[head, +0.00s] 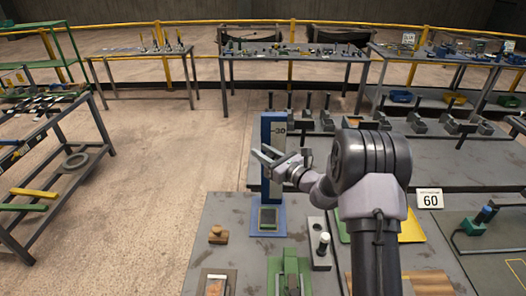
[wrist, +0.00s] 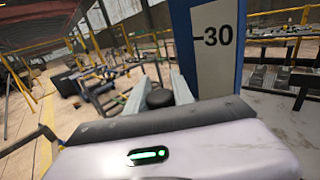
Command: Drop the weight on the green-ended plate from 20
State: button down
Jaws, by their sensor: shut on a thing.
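My gripper (head: 264,157) is at the upper part of a blue post (head: 268,125), whose pale scale face is marked 30. In the wrist view the two grey fingers (wrist: 158,95) are shut on a dark rounded weight (wrist: 160,98). The post's 30 mark (wrist: 218,36) stands just right of the weight there. The weight is hard to make out in the head view. At the post's foot, a dark plate with green edging (head: 268,217) lies on the blue base (head: 268,233), below my gripper. The 20 mark cannot be made out.
A green fixture (head: 290,272) and a wooden knob (head: 217,235) are on the near bench. A sign reading 60 (head: 430,199) is farther right. Open floor (head: 170,180) lies left of the bench.

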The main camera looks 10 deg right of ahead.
jog(key=c, duration=1.1)
grip_release()
jog(key=v, duration=1.7)
jog(key=shift+s+d, duration=0.15)
jog(key=shift+s, duration=0.05)
